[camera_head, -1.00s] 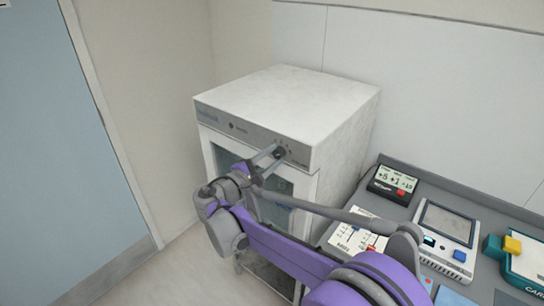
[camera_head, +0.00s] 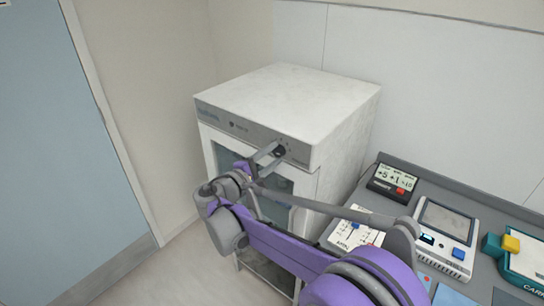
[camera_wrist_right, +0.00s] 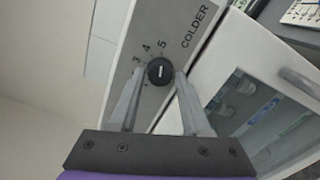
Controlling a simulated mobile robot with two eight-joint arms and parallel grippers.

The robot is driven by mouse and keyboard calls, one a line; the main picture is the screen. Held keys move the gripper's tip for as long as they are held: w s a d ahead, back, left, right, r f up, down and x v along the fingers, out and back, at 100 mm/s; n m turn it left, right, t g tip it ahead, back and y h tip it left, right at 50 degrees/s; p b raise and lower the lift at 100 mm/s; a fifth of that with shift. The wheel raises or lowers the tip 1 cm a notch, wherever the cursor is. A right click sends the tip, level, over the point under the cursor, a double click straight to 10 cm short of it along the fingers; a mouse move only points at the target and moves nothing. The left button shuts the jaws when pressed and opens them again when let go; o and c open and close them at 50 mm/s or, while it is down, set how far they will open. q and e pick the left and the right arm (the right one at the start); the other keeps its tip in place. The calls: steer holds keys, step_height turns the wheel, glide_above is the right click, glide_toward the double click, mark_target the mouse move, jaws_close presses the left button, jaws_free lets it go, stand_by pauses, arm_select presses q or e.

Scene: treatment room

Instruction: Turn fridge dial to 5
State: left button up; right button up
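The fridge dial (camera_wrist_right: 159,71) is a round black knob with a white mark, on the grey control strip. In the right wrist view its white mark stands nearly upright and lines up roughly with the printed 5; 3 and 4 lie to its left. My right gripper (camera_wrist_right: 160,78) has one finger on either side of the dial, with what looks like a narrow gap at each; firm contact cannot be made out. In the head view the right gripper (camera_head: 270,155) is at the front top of the white fridge (camera_head: 310,95), at the strip's right end. My left gripper is not in view.
The fridge's glass door (camera_wrist_right: 250,105) is below the strip. A grey table (camera_head: 450,190) to the right holds a small display (camera_head: 392,182), a grey screen device (camera_head: 446,232) and a teal box (camera_head: 520,262). A blue door (camera_head: 55,160) is at the left.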

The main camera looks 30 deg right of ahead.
steer(key=shift+o, duration=1.4)
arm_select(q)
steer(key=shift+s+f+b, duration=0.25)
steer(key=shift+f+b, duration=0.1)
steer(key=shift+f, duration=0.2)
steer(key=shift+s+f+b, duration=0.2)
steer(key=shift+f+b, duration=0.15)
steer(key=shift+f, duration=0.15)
arm_select(e)
steer(key=v, duration=1)
steer(key=shift+s+a, duration=0.2)
steer(key=shift+a, duration=0.15)
steer(key=shift+d+f, duration=0.1)
